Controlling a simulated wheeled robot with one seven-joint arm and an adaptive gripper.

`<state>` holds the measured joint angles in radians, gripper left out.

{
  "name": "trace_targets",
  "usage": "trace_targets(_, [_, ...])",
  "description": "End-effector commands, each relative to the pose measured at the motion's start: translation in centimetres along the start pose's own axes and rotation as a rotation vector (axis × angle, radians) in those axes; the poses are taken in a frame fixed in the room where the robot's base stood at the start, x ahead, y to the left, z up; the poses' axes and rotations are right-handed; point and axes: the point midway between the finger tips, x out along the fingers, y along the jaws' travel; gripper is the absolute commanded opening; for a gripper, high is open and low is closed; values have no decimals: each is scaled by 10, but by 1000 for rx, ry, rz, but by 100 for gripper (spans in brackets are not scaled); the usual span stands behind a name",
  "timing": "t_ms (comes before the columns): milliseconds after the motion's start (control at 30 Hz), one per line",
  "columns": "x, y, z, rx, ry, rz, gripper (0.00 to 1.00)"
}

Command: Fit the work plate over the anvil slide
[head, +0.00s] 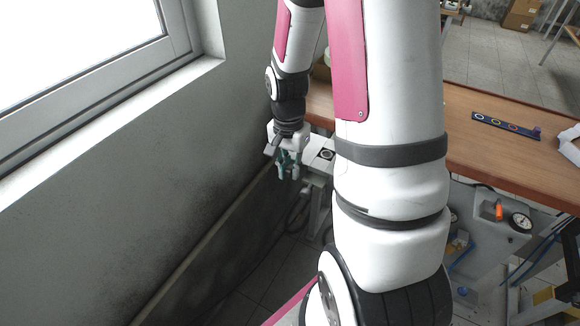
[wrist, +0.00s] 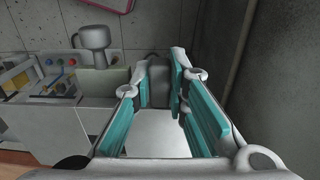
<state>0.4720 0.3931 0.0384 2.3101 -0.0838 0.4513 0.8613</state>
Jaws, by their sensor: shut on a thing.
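My gripper (head: 288,172) hangs near the wall at the left end of the bench in the head view. In the wrist view its teal-padded fingers (wrist: 160,105) reach forward around a pale, smooth flat piece (wrist: 155,135), which looks like the work plate. The gripper is shut on it; the contact edges are partly hidden by the fingers. A dark grey block (wrist: 160,78) shows beyond the fingertips; I cannot tell if it is the anvil slide. In the head view a white surface with a black ringed square (head: 326,154) lies just right of the gripper.
A machine panel with coloured buttons (wrist: 60,68) and a grey knobbed post (wrist: 95,42) stand left in the wrist view. The wall (head: 130,200) is close on the left. The wooden bench (head: 480,165) bears a dark ringed strip (head: 507,125). A gauge (head: 521,221) sits below.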

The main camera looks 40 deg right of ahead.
Motion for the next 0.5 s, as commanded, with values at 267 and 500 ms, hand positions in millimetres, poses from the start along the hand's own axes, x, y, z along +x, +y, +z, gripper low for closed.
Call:
trace_targets(267, [0, 0, 0, 0, 1, -1, 38])
trace_targets(500, [1, 0, 0, 0, -1, 1, 38])
